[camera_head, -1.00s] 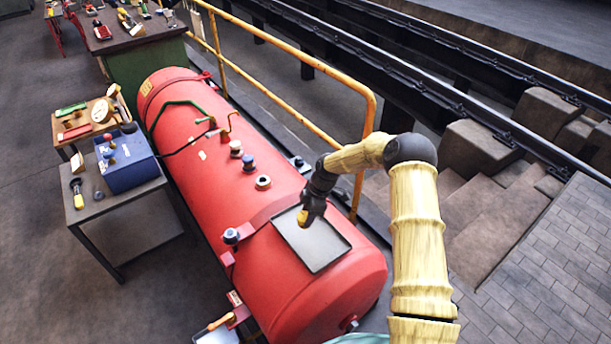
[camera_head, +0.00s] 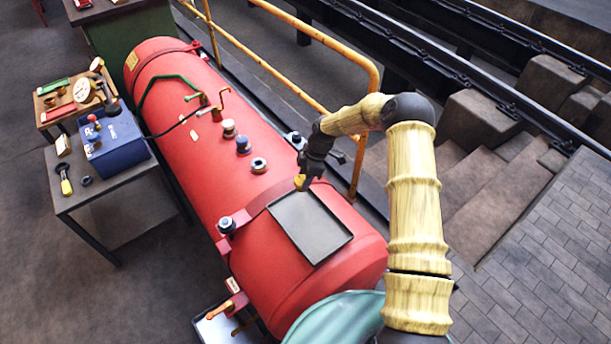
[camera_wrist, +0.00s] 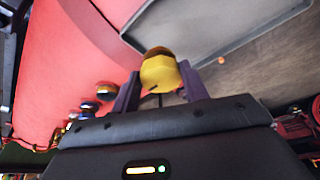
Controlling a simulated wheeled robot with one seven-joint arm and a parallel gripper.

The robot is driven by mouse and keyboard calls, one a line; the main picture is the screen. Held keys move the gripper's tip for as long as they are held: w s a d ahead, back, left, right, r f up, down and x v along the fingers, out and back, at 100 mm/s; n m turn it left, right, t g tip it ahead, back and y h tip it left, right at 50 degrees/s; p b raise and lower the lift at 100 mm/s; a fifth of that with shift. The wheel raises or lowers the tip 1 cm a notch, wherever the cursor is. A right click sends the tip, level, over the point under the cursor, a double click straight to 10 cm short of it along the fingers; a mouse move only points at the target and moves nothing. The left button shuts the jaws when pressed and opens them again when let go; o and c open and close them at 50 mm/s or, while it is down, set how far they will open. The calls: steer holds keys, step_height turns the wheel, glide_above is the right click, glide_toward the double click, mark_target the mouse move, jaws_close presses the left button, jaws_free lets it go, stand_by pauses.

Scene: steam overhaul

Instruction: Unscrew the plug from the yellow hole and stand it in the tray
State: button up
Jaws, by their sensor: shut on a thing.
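My gripper (camera_head: 302,180) is shut on a yellow plug (camera_wrist: 160,72), which shows between the fingers in the wrist view. The plug has a faceted yellow end and a darker band beyond it. In the head view, the gripper is at the far edge of the grey tray (camera_head: 310,228), with the plug at its tip. The tray lies on the red boiler (camera_head: 185,105) and looks empty. Its rim also shows in the wrist view (camera_wrist: 215,38). An open-looking collar (camera_head: 259,165) sits on the boiler beyond the tray; I cannot make out a yellow marking there.
A blue-topped fitting (camera_head: 243,145) and a brown one (camera_head: 228,128) stand farther along the boiler. Another fitting (camera_head: 227,225) is left of the tray. A yellow handrail (camera_head: 350,75) runs behind. A side table at left holds a blue box (camera_head: 118,145) and tools.

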steer(key=shift+w+f+b, duration=0.1)
steer(key=shift+f+b, duration=1.2)
steer(key=shift+f, duration=1.3)
steer(key=shift+d+f+b, duration=0.15)
steer(key=shift+f+b, duration=0.15)
steer(key=o, duration=1.3)
steer(key=shift+c, duration=1)
steer(key=shift+r+p, duration=1.8)
steer(key=shift+r, duration=1.75)
